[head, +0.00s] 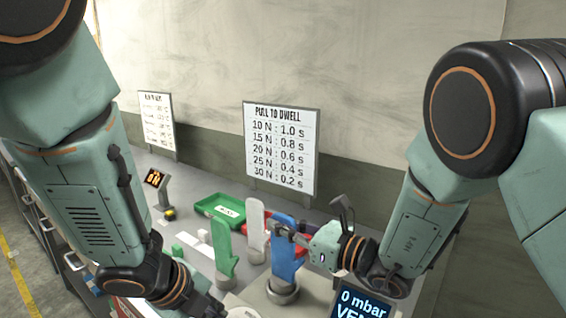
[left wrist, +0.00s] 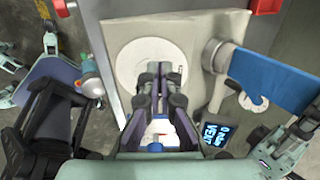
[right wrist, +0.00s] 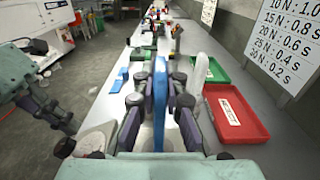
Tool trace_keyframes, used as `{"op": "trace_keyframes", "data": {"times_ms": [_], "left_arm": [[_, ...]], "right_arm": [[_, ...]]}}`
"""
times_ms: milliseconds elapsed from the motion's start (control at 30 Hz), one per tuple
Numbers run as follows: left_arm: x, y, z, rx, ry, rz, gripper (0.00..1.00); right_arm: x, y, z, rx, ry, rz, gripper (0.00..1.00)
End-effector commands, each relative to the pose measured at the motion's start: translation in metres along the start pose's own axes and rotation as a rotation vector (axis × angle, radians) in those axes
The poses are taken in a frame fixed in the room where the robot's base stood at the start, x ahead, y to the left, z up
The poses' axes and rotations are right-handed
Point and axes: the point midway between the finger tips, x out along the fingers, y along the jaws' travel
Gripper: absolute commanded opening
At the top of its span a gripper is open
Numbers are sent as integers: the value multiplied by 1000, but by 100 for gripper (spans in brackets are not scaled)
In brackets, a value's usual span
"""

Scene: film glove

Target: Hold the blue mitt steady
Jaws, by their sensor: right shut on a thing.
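The blue mitt (head: 284,262) stands upright on a round metal collar (head: 282,291) in the head view. My right gripper (head: 284,232) is shut on its upper part from the right. In the right wrist view the blue mitt (right wrist: 160,88) is a thin upright edge between my right fingers. In the left wrist view the blue mitt (left wrist: 275,78) lies at the right, apart from my left gripper (left wrist: 168,68). The left fingers are together with nothing seen between them, over a white disc (left wrist: 150,62). In the head view my left gripper is at the bottom edge.
A green mitt (head: 226,255) and a white mitt (head: 256,225) stand left of the blue one. A green tray (head: 207,207) and a red tray (right wrist: 235,118) lie behind. A chart (head: 281,148) stands at the back. A display (head: 360,303) reading 0 mbar is at front right.

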Motion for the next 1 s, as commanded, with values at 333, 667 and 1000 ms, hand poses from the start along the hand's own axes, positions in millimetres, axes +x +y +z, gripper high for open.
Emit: {"op": "trace_keyframes", "data": {"times_ms": [333, 667, 1000], "left_arm": [[-6, -4, 7, 0, -1, -1, 0], [-40, -3, 7, 0, -1, -3, 0], [-60, -3, 7, 0, -1, 0, 0]], "right_arm": [[0, 0, 0, -1, -1, 0, 0], [0, 0, 0, 0, -1, 0, 0], [0, 0, 0, 0, -1, 0, 0]]}}
